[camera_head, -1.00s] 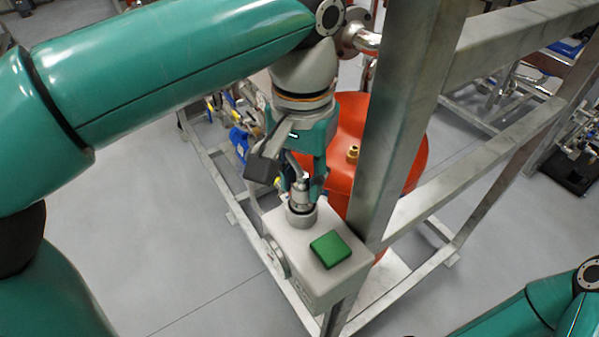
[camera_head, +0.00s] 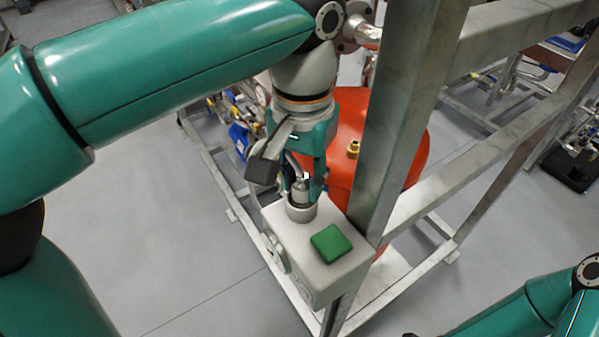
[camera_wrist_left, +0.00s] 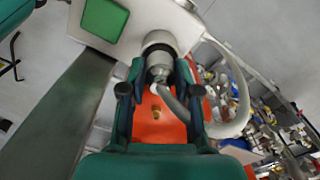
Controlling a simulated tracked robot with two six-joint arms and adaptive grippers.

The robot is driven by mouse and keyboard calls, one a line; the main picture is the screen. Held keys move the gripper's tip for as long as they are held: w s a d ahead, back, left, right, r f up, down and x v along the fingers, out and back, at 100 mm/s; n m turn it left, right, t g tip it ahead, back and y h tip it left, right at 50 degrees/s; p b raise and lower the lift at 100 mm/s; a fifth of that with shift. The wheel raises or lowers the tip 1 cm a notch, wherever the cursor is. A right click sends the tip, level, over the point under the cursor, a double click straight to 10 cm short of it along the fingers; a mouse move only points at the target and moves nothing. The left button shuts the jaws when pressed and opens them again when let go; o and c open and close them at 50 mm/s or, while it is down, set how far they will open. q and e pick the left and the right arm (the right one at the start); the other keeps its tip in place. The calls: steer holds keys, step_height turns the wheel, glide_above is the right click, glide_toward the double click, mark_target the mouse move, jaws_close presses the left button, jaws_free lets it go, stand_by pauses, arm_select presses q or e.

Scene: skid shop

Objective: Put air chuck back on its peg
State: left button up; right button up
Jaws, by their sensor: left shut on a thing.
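The air chuck (camera_head: 300,190) is a small metal fitting with a grey hose at its upper end. My left gripper (camera_head: 302,184) is shut on it from above, with a finger on each side. The chuck's lower end is inside a round grey collar (camera_head: 301,213) on top of a light grey box (camera_head: 284,232); how deep it sits is hidden. In the left wrist view the chuck (camera_wrist_left: 158,72) shows between the fingers, in line with the collar (camera_wrist_left: 160,41). No separate peg can be made out. My right gripper is out of view.
A green square pad (camera_head: 331,243) is on the box top beside the collar. A steel post (camera_head: 400,110) stands close to the right, with an orange-red tank (camera_head: 410,155) behind. A pale hose (camera_wrist_left: 232,120) loops beside the gripper in the left wrist view.

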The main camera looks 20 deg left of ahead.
arm_select(q)
steer(key=o, duration=1.3)
steer(key=shift+f, duration=0.1)
step_height(320, 180, up, 8)
steer(key=p, duration=0.7)
steer(key=shift+f+p, duration=0.15)
steer(key=shift+p, duration=0.2)
steer(key=shift+s+f, duration=0.1)
